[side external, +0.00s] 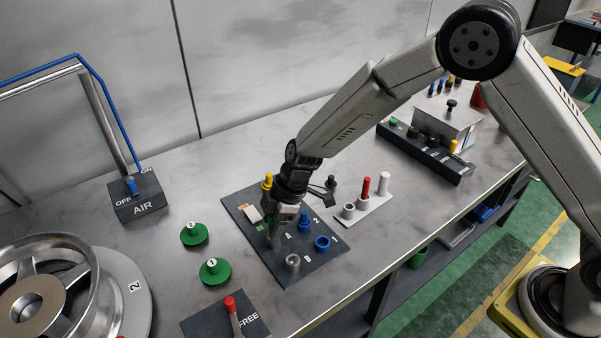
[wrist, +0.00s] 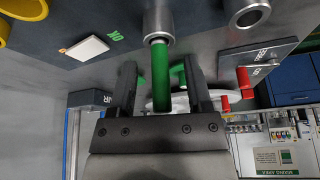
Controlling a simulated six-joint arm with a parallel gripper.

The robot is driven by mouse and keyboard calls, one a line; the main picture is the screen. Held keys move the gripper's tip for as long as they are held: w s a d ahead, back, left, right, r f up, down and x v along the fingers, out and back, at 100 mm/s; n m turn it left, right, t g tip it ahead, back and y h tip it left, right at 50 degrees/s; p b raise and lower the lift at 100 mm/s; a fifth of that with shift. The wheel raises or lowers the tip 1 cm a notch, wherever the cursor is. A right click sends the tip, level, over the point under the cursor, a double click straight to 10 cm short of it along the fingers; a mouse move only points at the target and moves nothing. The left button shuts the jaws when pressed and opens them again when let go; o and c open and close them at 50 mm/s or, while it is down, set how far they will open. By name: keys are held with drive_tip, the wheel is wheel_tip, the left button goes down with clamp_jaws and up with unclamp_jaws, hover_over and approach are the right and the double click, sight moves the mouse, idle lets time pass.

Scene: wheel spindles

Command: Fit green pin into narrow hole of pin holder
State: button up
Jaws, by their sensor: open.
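The green pin (wrist: 161,76) stands between the spread fingers of my gripper (wrist: 160,82) in the wrist view, with a gap on either side. Its far end meets the mouth of a grey metal sleeve (wrist: 158,20) on the dark plate; I cannot tell how deep it sits. In the side view my gripper (side external: 273,228) is low over the plate (side external: 310,262), and a little green shows at its fingers. The gripper hides most of the pin and that sleeve there. Which part is the pin holder is unclear.
A second metal sleeve (side external: 293,263) and blue rings (side external: 322,243) stand close by on the plate. A white rack (side external: 376,203) with a red pin (side external: 365,187) is to the right. Green discs (side external: 215,271) and the FREE box (side external: 222,316) lie left and in front.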

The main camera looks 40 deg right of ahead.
drive_tip(key=shift+a+f, duration=0.15)
drive_tip(key=shift+f, duration=0.2)
drive_tip(key=shift+c, duration=0.3)
clamp_jaws()
